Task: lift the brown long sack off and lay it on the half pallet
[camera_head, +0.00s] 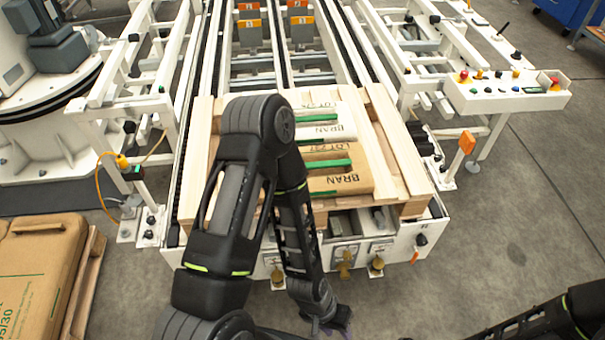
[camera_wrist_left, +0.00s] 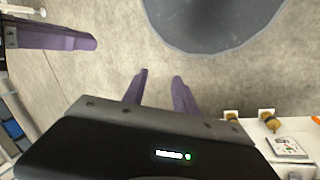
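A brown long sack (camera_head: 345,181) with a green stripe and the word BRAN lies on a wooden pallet (camera_head: 409,165) at the conveyor's near end. My left arm covers its left part. My left gripper (camera_head: 326,328) hangs in front of the conveyor, low in the head view and apart from the sack. In the left wrist view its purple fingers (camera_wrist_left: 160,78) are spread, with only floor between them. A purple finger at the upper left of that view seems to be my right gripper (camera_wrist_left: 72,38); its opening is unclear. The half pallet (camera_head: 86,285) appears at the lower left, mostly under a brown load.
A cream sack (camera_head: 338,122) with a green stripe lies just behind the brown one. The brown load (camera_head: 38,265) covers the left pallet. A control box (camera_head: 507,92) stands right of the conveyor. Grey floor is clear at the right.

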